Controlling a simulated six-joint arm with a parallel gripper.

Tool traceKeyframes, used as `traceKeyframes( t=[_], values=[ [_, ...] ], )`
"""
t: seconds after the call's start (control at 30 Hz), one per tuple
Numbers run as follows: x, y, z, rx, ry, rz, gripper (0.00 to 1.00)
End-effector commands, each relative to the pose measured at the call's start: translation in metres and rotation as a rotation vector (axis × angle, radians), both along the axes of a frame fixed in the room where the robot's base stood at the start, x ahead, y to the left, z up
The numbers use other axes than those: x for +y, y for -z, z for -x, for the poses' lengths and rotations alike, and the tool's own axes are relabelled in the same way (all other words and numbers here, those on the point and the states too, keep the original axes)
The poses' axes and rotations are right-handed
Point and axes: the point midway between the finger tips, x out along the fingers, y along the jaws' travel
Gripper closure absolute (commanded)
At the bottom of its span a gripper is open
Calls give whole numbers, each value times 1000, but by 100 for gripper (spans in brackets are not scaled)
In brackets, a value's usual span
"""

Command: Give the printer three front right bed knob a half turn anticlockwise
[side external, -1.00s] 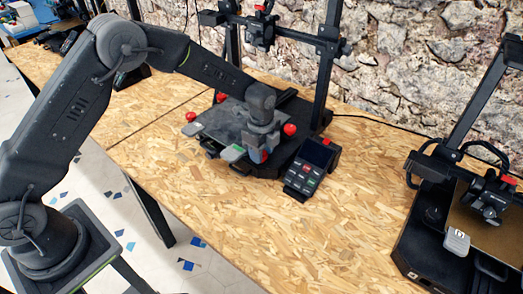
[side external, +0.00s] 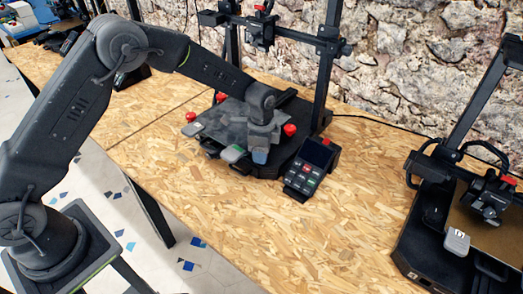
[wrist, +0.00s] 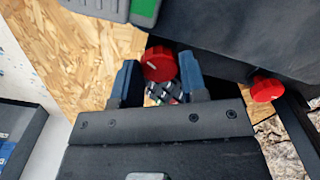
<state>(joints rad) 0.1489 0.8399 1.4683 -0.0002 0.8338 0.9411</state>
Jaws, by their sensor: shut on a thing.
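The printer with a grey bed (side external: 215,126) stands in the middle of the side view, with a tag bearing green (side external: 233,153) at its front. My gripper (side external: 260,156) is down at the bed's front right corner. In the wrist view its two blue fingers (wrist: 158,82) stand either side of a red knob (wrist: 160,64) with a white mark, and are shut on it. This knob is hidden by my gripper in the side view. Other red knobs show at the bed's left (side external: 190,117) and right (side external: 289,130). I cannot read a printer number.
A control panel (side external: 312,167) with a screen stands close to the right of my gripper. The printer's upright frame (side external: 326,75) rises behind. Another printer (side external: 437,216) stands at the far right. The wooden bench (side external: 240,225) is clear in front.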

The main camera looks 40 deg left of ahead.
Motion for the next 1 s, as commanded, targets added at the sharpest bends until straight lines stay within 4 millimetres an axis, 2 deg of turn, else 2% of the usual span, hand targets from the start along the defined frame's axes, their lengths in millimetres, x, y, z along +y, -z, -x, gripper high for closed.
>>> traceKeyframes(
  t=[0.3,0.33,0.6,0.87,1.0],
  values=[
    [0,-1,-1,-2,-2,0,84],
    [0,-1,-1,-2,-2,0,60],
    [0,0,0,-1,-1,0,35],
    [2,0,0,0,4,-2,35],
    [3,0,0,0,64,-3,35]
  ],
)
